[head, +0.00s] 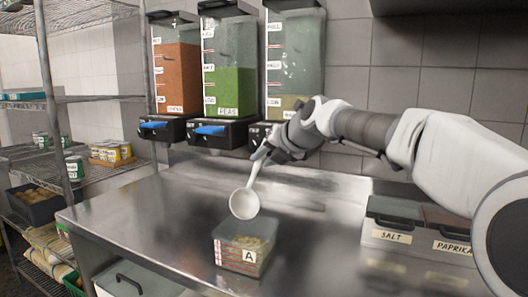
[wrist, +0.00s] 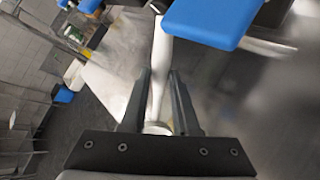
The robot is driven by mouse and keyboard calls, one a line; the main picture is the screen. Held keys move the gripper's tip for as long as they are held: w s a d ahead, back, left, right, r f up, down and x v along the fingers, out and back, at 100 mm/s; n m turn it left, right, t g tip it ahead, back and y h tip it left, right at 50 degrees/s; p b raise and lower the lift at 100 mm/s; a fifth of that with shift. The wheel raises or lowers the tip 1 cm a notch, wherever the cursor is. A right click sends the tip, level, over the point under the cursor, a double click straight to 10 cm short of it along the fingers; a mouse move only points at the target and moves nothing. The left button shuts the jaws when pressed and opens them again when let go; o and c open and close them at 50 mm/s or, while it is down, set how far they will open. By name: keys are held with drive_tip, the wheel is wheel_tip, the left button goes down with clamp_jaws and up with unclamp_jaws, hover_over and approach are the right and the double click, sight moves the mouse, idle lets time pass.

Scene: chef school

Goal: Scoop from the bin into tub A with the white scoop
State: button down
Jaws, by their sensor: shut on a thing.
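My gripper (head: 263,151) is shut on the handle of the white scoop (head: 245,203). The scoop hangs down and slightly left from the gripper, its round bowl tipped to face the head camera. In the head view the bowl overlaps the back left of tub A (head: 232,258) and appears above it. Tub A is a clear box with red lines and an "A" label, with some pale beige contents. In the wrist view the white handle (wrist: 161,62) runs between the dark fingers. I cannot tell which container is the task's bin.
Three wall dispensers hold orange-brown contents (head: 177,75), green peas (head: 229,88) and a low pale fill (head: 294,75). Salt and paprika containers (head: 392,238) stand at the right. The steel counter (head: 140,215) is clear left of the tub. Wire shelves (head: 100,98) stand at left.

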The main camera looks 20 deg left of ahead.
drive_tip(key=shift+r+h+p, duration=0.1)
drive_tip(key=shift+h+p, duration=0.2)
drive_tip(key=shift+p, duration=1.45)
drive_tip(key=m+h+p, duration=0.1)
drive_tip(key=p, duration=0.6)
drive_tip(key=w+f+m+g+h+p, duration=0.1)
drive_tip(key=h+p, duration=0.1)
drive_tip(key=p, duration=0.5)
drive_tip(key=shift+w+f, duration=0.1)
drive_tip(key=shift+f, duration=0.1)
drive_tip(key=h+p, duration=0.1)
drive_tip(key=p, duration=0.3)
drive_tip(key=f+m+g+h+p, duration=0.1)
drive_tip(key=p, duration=0.4)
drive_tip(key=shift+w+f+h, duration=0.1)
drive_tip(key=shift+w+h, duration=0.2)
drive_tip(key=shift+w, duration=0.1)
drive_tip(key=f+g+h+p, duration=0.1)
drive_tip(key=p, duration=0.5)
drive_tip(key=f+g+h+p, duration=0.1)
drive_tip(key=h+p, duration=0.1)
drive_tip(key=p, duration=0.4)
drive_tip(key=shift+w+m, duration=0.4)
drive_tip(key=shift+r, duration=0.15)
drive_tip(key=shift+r+p, duration=0.55)
drive_tip(key=shift+r, duration=1.7)
